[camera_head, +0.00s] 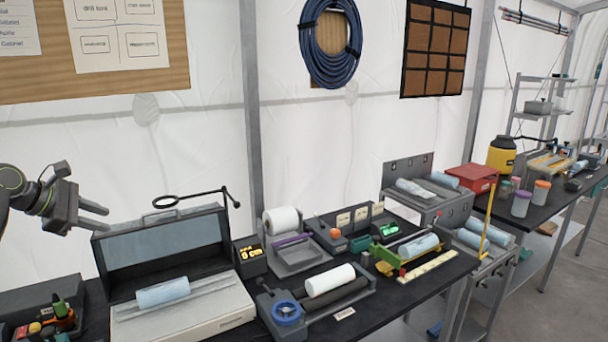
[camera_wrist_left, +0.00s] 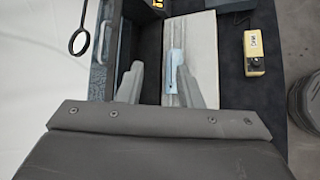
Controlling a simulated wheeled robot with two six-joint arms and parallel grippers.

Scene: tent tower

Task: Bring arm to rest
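My left arm comes in from the left in the head view, raised above the bench. Its gripper (camera_head: 92,216) is open and empty, with its two fingers apart, in front of the tent wall. It is above and to the left of the open grey case. In the left wrist view the gripper (camera_wrist_left: 158,84) also shows two spread fingers with nothing held between them. Beyond the fingers lies the case's pale tray with a light blue roll (camera_wrist_left: 174,68), well below the gripper. My right arm and gripper are not in view.
The grey case (camera_head: 160,248), its lid up, holds a blue roll (camera_head: 163,292). A magnifier arm (camera_head: 170,201) stands behind it. A display box (camera_head: 250,255), a roller device with a white roll (camera_head: 330,279) and a red box (camera_head: 472,179) stand further right. Air around the gripper is free.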

